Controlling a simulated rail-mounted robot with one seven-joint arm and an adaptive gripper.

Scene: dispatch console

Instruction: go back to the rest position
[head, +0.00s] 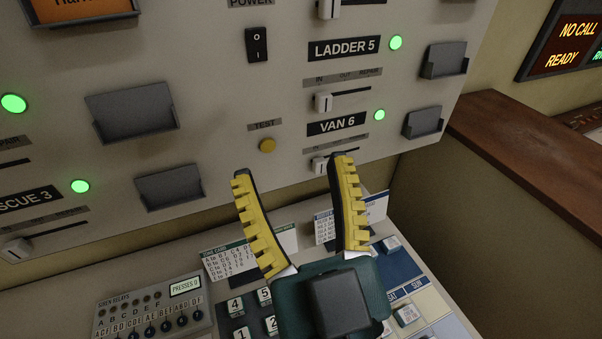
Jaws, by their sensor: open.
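My gripper (293,180) is in the lower middle of the head view, with two yellow, ridged fingers spread apart. It is open, and nothing shows between the fingers. It is in front of the sloped desk and the lower part of the upright console panel (214,75). Its right fingertip overlaps the slider (319,165) under the VAN 6 label (337,124) in the picture; I cannot tell whether they touch. The dark palm hides part of a keypad (237,306).
The panel carries a black power switch (257,44), a yellow test button (267,145), green lamps and grey holders (132,110). A siren box (154,305) and printed cards (230,262) are on the desk. A wooden ledge (530,150) and a NO CALL display (572,38) are at right.

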